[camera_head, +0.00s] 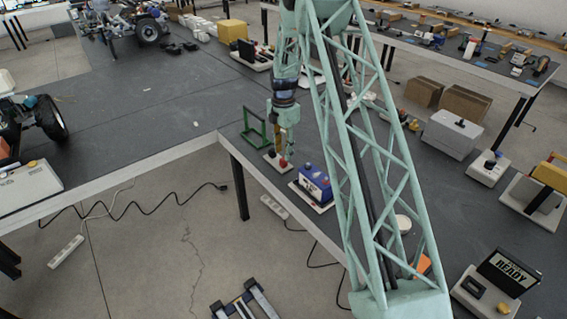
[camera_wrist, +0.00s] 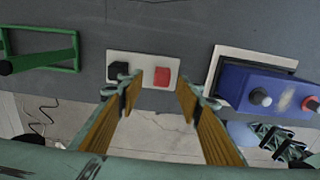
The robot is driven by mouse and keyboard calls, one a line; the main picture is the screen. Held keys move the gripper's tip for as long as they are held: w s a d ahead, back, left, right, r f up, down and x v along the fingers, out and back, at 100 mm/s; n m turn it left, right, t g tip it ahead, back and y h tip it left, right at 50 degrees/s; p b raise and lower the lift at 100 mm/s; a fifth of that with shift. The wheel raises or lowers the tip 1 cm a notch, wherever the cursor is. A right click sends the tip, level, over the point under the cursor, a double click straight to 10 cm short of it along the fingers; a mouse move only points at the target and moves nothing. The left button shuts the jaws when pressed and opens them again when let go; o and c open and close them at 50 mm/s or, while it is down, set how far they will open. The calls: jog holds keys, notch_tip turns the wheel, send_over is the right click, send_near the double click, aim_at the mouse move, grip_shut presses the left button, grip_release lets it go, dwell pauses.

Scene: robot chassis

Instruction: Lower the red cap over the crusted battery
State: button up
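The red cap (camera_wrist: 162,77) sits on a small white plate (camera_wrist: 145,62), beside a black cap (camera_wrist: 119,71). In the head view the red cap (camera_head: 284,163) shows just below my gripper (camera_head: 283,152). In the wrist view my gripper (camera_wrist: 161,93) is open, its yellow-padded fingers apart, with the red cap seen between and beyond the tips; nothing is held.
A green frame (camera_wrist: 50,52) stands left of the plate, also in the head view (camera_head: 246,130). The bench edge lies close to the plate and battery. A white box (camera_head: 452,132) and a READY display (camera_head: 510,270) are farther right.

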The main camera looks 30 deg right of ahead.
aim_at(283, 162)
jog(key=f, duration=0.2)
jog(key=shift+s+a+f, duration=0.1)
jog(key=shift+s+f, duration=0.15)
jog(key=shift+f, duration=1.15)
jog(key=shift+c, duration=0.7)
jog(key=c, duration=0.6)
